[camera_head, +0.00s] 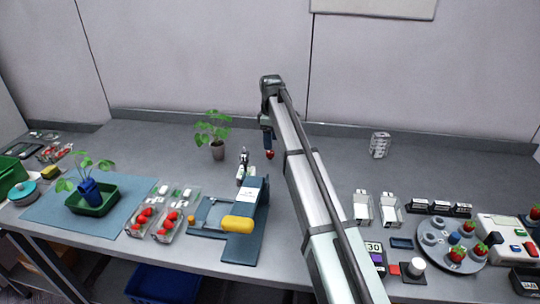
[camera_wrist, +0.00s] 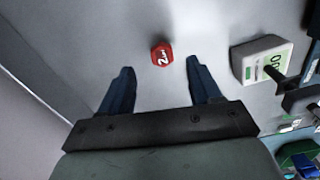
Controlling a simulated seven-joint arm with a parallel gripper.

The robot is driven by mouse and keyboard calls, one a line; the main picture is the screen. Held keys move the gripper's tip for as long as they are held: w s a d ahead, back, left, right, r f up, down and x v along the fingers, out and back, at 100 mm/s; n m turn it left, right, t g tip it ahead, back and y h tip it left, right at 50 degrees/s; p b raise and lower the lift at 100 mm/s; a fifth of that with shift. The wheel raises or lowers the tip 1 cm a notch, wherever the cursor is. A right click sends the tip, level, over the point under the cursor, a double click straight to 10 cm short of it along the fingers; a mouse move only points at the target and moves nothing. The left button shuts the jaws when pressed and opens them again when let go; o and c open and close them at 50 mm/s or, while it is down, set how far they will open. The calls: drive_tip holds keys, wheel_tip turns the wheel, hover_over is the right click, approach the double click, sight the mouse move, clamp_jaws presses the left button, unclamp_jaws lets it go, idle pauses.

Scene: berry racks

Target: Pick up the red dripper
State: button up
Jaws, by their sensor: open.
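The red dripper (camera_wrist: 162,54) is a small red piece with a white "2" marking on its face. In the wrist view it lies on the grey bench just beyond my gripper (camera_wrist: 160,67), roughly centred between the two dark blue fingers. In the head view the red dripper (camera_head: 270,155) shows as a small red spot right below my gripper (camera_head: 268,140). My fingers are spread apart with nothing between them. I cannot tell the exact height of the fingertips above the bench.
In the wrist view a white device with a green display (camera_wrist: 262,60) stands close right of the dripper. In the head view a potted plant (camera_head: 217,150) stands to the left, and a blue stand with a yellow cylinder (camera_head: 237,223) lies nearer. The bench behind the dripper is clear.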

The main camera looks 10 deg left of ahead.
sight(270, 152)
wheel_tip(270, 152, down, 5)
drive_tip(key=shift+s+a, duration=0.1)
drive_tip(key=shift+a, duration=0.05)
drive_tip(key=c, duration=1.1)
